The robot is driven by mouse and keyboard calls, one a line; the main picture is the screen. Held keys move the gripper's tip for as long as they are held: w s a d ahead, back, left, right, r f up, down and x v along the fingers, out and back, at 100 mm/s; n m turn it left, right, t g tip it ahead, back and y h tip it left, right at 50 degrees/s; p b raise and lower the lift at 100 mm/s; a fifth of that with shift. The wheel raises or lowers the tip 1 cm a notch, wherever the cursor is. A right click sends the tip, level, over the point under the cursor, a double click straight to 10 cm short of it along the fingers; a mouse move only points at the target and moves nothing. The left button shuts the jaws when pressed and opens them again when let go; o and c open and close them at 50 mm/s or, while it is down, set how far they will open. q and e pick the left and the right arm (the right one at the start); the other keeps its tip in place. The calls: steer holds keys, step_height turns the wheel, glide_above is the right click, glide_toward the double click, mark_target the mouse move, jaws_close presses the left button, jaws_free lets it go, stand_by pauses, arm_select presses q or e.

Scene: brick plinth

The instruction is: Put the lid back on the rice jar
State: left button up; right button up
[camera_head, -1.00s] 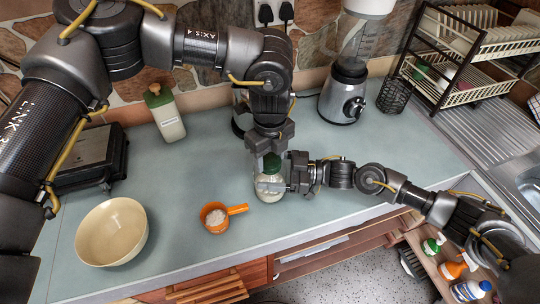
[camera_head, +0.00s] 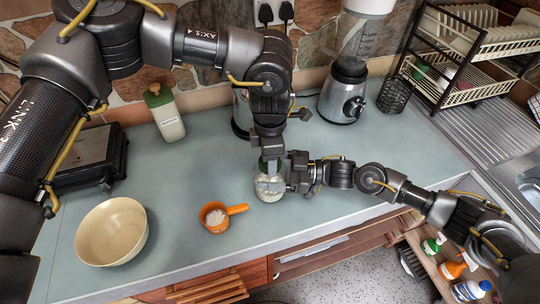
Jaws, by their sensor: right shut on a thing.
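The rice jar (camera_head: 270,193) is a clear jar with white contents, upright near the counter's front middle. My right gripper (camera_head: 270,185) comes in from the right and is shut on the jar's side. The green lid (camera_head: 264,164) shows in part at the top of the jar, mostly hidden by my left gripper (camera_head: 269,163). My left gripper points down from above, with its fingers around the lid. I cannot tell whether they press on it, nor whether the lid sits fully on the rim.
An orange scoop (camera_head: 216,217) with white grains lies left of the jar, and a cream bowl (camera_head: 112,232) stands farther left. A green-capped container (camera_head: 165,113) and a blender (camera_head: 343,92) stand behind.

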arm_select(q)
steer(key=o, duration=1.2)
step_height(320, 180, up, 12)
arm_select(e)
steer(key=o, duration=1.8)
arm_select(q)
steer(key=shift+f, duration=0.1)
arm_select(e)
steer(key=shift+d, duration=0.1)
